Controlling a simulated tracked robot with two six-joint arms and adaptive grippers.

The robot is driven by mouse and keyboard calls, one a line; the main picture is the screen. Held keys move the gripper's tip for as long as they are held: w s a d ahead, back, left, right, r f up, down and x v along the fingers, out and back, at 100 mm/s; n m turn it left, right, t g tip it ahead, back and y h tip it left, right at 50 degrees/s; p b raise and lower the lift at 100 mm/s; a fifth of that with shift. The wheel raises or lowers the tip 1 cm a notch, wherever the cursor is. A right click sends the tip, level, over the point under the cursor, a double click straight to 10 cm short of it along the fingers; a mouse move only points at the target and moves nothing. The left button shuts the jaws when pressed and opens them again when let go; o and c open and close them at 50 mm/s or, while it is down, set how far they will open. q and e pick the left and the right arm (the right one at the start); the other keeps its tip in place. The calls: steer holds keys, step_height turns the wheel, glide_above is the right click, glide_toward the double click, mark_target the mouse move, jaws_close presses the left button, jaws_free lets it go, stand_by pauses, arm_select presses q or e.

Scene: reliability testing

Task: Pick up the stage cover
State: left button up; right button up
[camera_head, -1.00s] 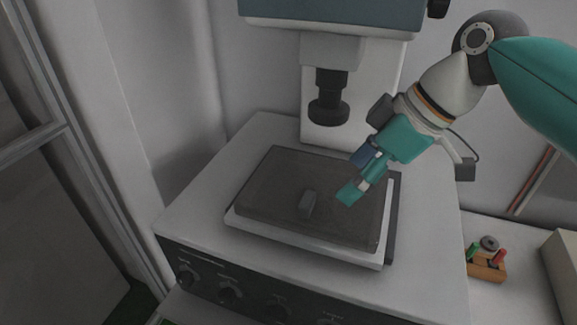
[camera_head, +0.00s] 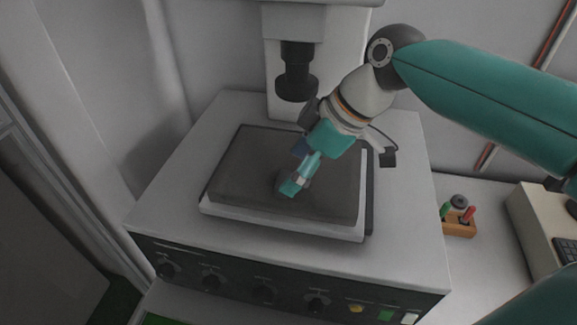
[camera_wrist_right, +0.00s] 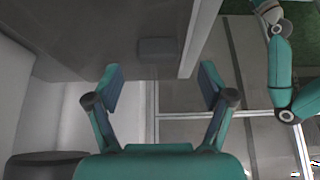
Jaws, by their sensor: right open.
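The stage cover (camera_head: 240,165) is a dark, see-through, low box. It sits flat on the light stage plate (camera_head: 225,212) of the microscope-like instrument. Its small grey handle (camera_wrist_right: 158,50) shows in the right wrist view, ahead of the fingertips and roughly centred between them. In the head view my right gripper (camera_head: 293,186) is over the middle of the cover, at the handle and largely hiding it. In the right wrist view the right gripper (camera_wrist_right: 160,78) has its fingers spread with nothing between them. My left gripper is not in view.
The instrument's black lens (camera_head: 296,85) hangs above the back of the stage, close to my right wrist. Knobs (camera_head: 263,290) line the front panel. A wooden holder (camera_head: 459,227) with small coloured items stands on the right bench. The instrument's top right surface is clear.

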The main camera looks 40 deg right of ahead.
mark_target(284, 178)
steer(key=shift+x, duration=1.9)
steer(key=shift+d, duration=0.15)
steer(key=c, duration=1.3)
steer(key=shift+c, duration=0.4)
steer(key=shift+r, duration=0.2)
